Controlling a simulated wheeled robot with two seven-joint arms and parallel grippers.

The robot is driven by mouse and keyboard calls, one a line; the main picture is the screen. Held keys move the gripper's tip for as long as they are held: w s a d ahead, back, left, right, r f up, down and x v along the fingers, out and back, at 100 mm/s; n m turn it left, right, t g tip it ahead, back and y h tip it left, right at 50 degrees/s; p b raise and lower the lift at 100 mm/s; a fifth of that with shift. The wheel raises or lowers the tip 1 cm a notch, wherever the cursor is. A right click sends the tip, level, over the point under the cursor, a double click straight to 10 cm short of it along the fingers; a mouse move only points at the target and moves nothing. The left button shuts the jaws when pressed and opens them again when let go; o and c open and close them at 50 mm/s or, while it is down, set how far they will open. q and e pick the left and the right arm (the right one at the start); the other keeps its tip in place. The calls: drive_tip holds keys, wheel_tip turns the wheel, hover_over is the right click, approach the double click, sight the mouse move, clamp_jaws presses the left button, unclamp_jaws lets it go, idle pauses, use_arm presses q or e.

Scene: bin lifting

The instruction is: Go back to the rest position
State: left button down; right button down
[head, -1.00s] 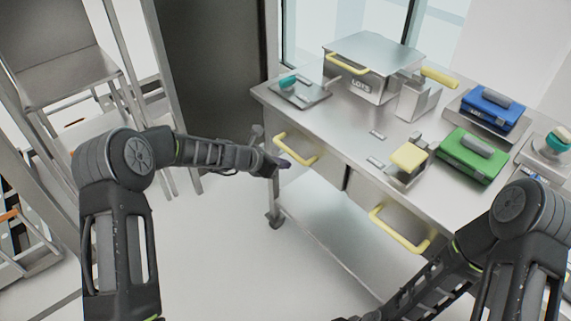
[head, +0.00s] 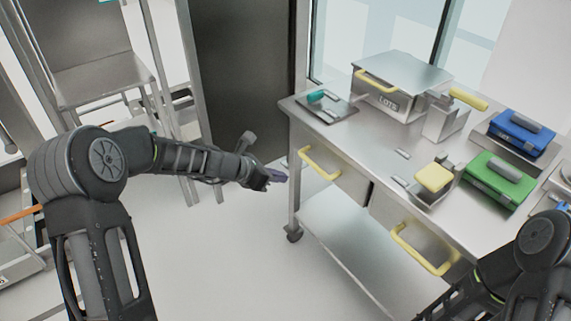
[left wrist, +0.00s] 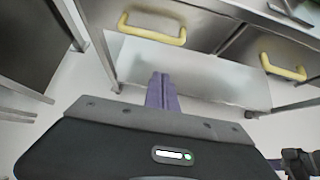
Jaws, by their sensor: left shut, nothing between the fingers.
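My left gripper (head: 276,177) is shut and empty, held out in the air just left of the metal table's near left corner. Its purple fingers also show together in the left wrist view (left wrist: 162,92), below a drawer with a yellow handle (left wrist: 152,28). A gap of floor shows between the fingers and the table. My right arm comes in at the lower right of the head view, beside the table's front. Its gripper is outside the picture.
The metal table (head: 375,150) carries a lidded box (head: 385,98) marked LOTS, a blue case (head: 520,135), a green case (head: 495,182) and a yellow-topped item (head: 434,178). A drawer handle (head: 425,250) juts from its front. Floor (head: 215,270) between is clear.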

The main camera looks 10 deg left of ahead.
use_arm(q)
drive_tip(key=s+f+m+g+y, duration=0.3)
drive_tip(key=s+f+m+y, duration=0.1)
drive_tip(key=s+f+m, duration=0.95)
drive_tip(key=s+d+f+m+g, duration=0.1)
drive_tip(key=s+d+f+m, duration=0.3)
drive_tip(key=s, duration=0.3)
drive_tip(key=s+d+f+m+g+h, duration=0.1)
drive_tip(key=s+d+f+m, duration=0.2)
drive_tip(key=s, duration=0.5)
drive_tip(key=s+d+f+m+g, duration=0.1)
drive_tip(key=s+d+f+m, duration=0.3)
drive_tip(key=s, duration=0.4)
drive_tip(key=shift+d+f+m+g+h, duration=0.35)
drive_tip(key=shift+f+m+g+h, duration=0.05)
drive_tip(key=shift+m, duration=0.45)
